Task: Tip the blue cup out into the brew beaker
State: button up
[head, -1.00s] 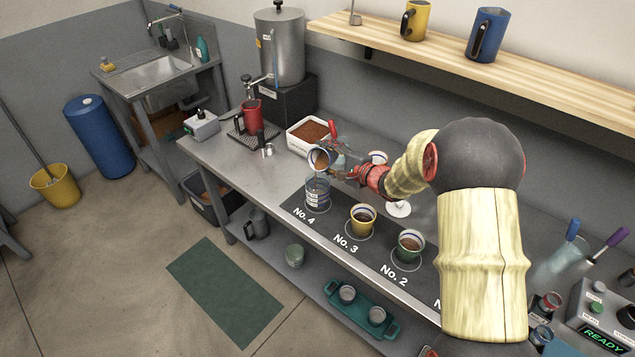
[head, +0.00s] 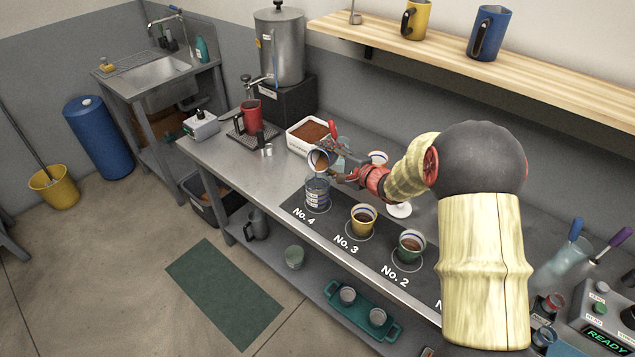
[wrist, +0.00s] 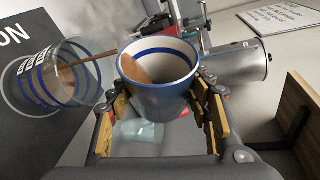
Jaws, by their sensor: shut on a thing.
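The blue cup (wrist: 158,88) is in my gripper (wrist: 163,100), between the yellow finger pads. In the wrist view it has a white inside with a blue band and some brown contents. A thin brown stream runs from its lip into the clear brew beaker (wrist: 28,82), which has blue rings. In the head view my gripper (head: 340,165) holds the cup (head: 313,163) tilted above the beaker (head: 317,194), which stands at No. 4 on the dark mat. The level in the beaker is hard to read.
A yellow cup (head: 362,221) stands at No. 3 and a green cup (head: 411,247) at No. 2, close to the beaker. A white bin of brown grounds (head: 300,140) is behind. A red pitcher (head: 250,118) stands left.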

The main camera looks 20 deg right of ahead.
jog(key=shift+r+n+t+b, duration=0.4)
jog(key=shift+n+b, duration=0.2)
jog(key=shift+b, duration=2.35)
jog(key=shift+s+a+f+n+b, duration=0.15)
jog(key=shift+n+b, duration=0.25)
jog(key=shift+b, duration=0.75)
